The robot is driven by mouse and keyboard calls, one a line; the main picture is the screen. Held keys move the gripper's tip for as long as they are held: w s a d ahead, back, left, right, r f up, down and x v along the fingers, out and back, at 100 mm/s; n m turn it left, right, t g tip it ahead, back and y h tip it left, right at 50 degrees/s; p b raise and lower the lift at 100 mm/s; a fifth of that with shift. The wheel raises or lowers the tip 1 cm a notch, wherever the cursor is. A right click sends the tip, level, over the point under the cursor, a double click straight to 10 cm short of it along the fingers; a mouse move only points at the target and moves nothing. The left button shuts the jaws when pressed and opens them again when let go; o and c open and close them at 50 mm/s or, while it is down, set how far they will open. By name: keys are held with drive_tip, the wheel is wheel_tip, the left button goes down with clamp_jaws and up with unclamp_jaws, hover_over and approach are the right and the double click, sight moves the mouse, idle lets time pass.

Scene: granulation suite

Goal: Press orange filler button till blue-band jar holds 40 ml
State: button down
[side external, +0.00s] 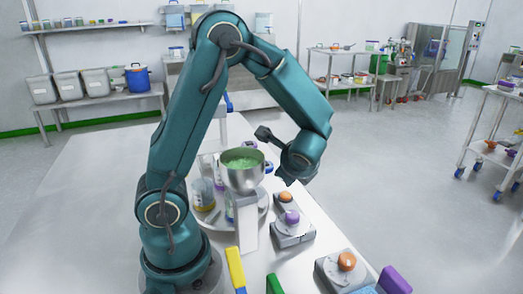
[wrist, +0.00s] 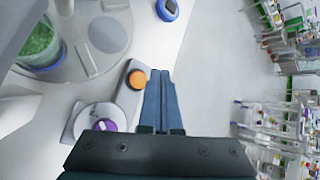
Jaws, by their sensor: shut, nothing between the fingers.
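The orange button (side external: 286,197) sits on a grey block on the table, beside the round plate; it also shows in the wrist view (wrist: 137,79). My gripper (wrist: 161,74) is shut and empty, with its fingertips just right of the orange button in the wrist view. I cannot tell its height above the block. A metal hopper (side external: 243,178) holds green granules above the plate. Small jars (side external: 203,194) stand under and beside it, partly hidden. I cannot make out the blue-band jar for certain or read its level.
A purple knob (side external: 291,217) on a pale disc stands just in front of the orange button. A second orange knob (side external: 347,261) stands nearer the table's front. The round plate (side external: 262,204) is close by. A blue device (wrist: 168,9) lies near the table edge.

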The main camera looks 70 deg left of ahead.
drive_tip(key=shift+r, duration=1.45)
drive_tip(key=s+d+r+n+t+h, duration=0.1)
drive_tip(key=s+d+n+h, duration=0.3)
drive_tip(key=d, duration=0.4)
drive_tip(key=s+d+r+n+t+h, duration=0.1)
drive_tip(key=s+d+r+n+h, duration=0.3)
drive_tip(key=s+d+n, duration=0.2)
drive_tip(key=d+n, duration=0.2)
drive_tip(key=shift+s+d+n+t+h, duration=0.15)
drive_tip(key=shift+s+n+t+h, duration=0.15)
drive_tip(key=shift+t+h, duration=0.1)
